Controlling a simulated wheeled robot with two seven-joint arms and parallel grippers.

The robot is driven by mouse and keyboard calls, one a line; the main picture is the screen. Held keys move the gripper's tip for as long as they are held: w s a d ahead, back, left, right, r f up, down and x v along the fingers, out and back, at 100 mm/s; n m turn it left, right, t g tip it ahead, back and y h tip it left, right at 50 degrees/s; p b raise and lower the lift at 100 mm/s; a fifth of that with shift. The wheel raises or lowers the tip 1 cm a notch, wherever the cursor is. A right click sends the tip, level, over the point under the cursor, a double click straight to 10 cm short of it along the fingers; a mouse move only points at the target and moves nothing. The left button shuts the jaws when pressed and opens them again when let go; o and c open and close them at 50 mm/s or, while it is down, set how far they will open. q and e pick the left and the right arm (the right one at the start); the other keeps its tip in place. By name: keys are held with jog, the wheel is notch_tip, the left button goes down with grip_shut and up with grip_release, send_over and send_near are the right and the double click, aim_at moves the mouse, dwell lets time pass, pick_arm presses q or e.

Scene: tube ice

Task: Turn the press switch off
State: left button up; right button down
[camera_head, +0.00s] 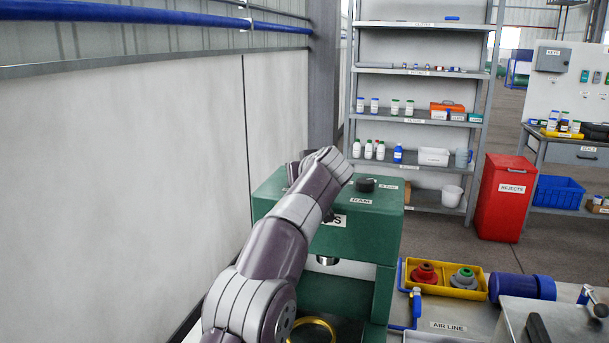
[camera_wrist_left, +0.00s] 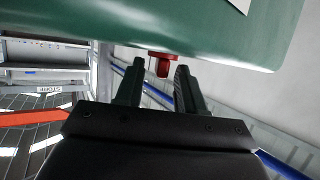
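The green press (camera_head: 350,237) stands at the middle of the head view, with a black knob (camera_head: 366,184) on its top beside a RAM label. My left arm crosses in front of it, and my left gripper is hidden there. In the left wrist view my left gripper (camera_wrist_left: 156,74) is open, its two dark fingers apart. A red switch-like part (camera_wrist_left: 161,64) shows between and beyond the fingertips, below the edge of the green press housing (camera_wrist_left: 170,30). I cannot tell whether a finger touches it. My right gripper is not in view.
A white wall (camera_head: 130,160) stands close on the left. A yellow tray (camera_head: 445,287) with red and green parts and a blue cylinder (camera_head: 520,287) lie right of the press. A red rejects bin (camera_head: 505,197) and a shelf rack (camera_head: 420,73) stand behind.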

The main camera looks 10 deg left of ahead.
pick_arm(q)
jog(key=b+v, duration=0.3)
jog(key=v, duration=0.4)
jog(key=shift+s+d+f, duration=0.1)
jog(key=shift+s+d, duration=0.05)
jog(key=shift+d, duration=0.05)
jog(key=p+v, duration=0.2)
jog(key=v, duration=0.3)
jog(key=shift+p, duration=0.3)
